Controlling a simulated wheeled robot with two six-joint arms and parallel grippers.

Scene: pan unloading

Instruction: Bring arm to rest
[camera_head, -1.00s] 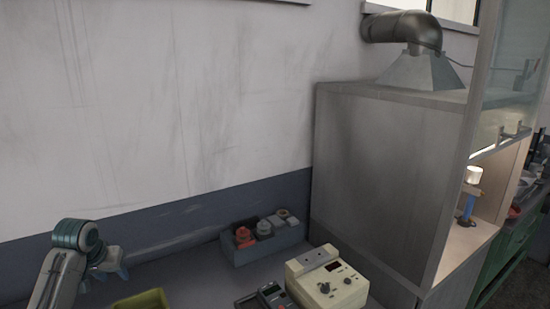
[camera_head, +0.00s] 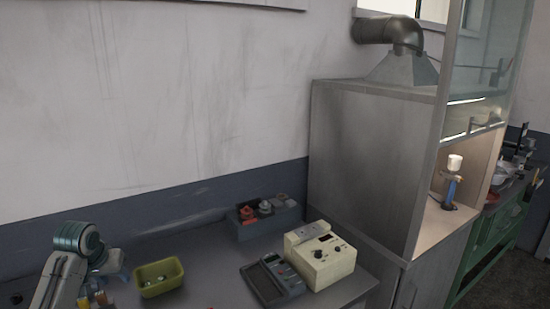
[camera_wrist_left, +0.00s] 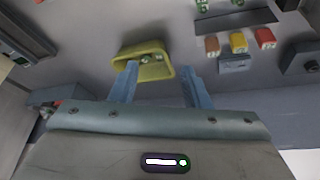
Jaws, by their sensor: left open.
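My left arm comes in at the lower left of the head view, and its gripper (camera_head: 112,272) hangs just left of the yellow-green pan (camera_head: 160,285). In the left wrist view the two blue fingers of the left gripper (camera_wrist_left: 160,88) stand apart with nothing between them. The pan (camera_wrist_left: 143,66) shows beyond the fingertips there, with small items inside it. I cannot tell the exact gap between fingers and pan. My right gripper is not in view.
A cream device (camera_head: 320,258) and a dark keypad device (camera_head: 270,280) stand on the grey table right of the pan. A grey box with red-capped items (camera_head: 268,225) stands by the wall. A tall metal cabinet (camera_head: 365,165) bounds the right side.

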